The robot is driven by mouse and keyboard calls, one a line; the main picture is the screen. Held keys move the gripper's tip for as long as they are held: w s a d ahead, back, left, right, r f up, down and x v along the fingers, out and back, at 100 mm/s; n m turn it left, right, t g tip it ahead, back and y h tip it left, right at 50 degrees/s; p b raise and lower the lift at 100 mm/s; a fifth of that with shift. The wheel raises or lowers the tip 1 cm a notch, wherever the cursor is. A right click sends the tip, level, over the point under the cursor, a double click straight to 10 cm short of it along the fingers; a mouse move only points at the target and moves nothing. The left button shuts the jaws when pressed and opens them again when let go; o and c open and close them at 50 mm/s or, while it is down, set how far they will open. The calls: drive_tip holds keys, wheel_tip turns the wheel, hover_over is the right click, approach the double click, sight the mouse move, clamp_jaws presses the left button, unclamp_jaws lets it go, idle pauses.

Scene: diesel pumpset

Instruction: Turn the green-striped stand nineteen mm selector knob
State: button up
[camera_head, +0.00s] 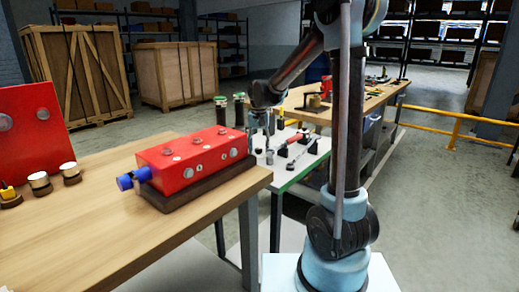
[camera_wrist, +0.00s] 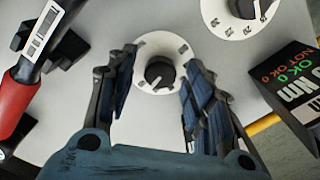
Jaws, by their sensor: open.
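The green-striped stand (camera_head: 303,170) is a pale-topped table with a green edge, behind the wooden bench in the head view. In the wrist view, a black selector knob (camera_wrist: 159,72) sits on a round white dial with dark markings. The markings are too blurred to confirm the nineteen mm label. My gripper (camera_wrist: 162,63) is open, with one finger on each side of this knob; gaps show between the fingers and the knob. In the head view my gripper hangs low over the stand, and its fingers are hard to make out.
A second dial with a black knob (camera_wrist: 243,8) is at the wrist view's top. A black display box (camera_wrist: 292,85) stands right. A red-handled tool (camera_wrist: 14,103) lies left on a black holder. A red block (camera_head: 190,158) stands on the wooden bench (camera_head: 110,235) nearby.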

sight(259, 148)
drive_tip(key=shift+f, duration=0.2)
drive_tip(key=c, duration=1)
drive_tip(key=shift+c, duration=0.2)
idle(0.4)
drive_tip(key=o, duration=1)
drive_tip(key=shift+o, duration=0.2)
drive_tip(key=shift+r, duration=0.1)
wheel_tip(259, 148, up, 12)
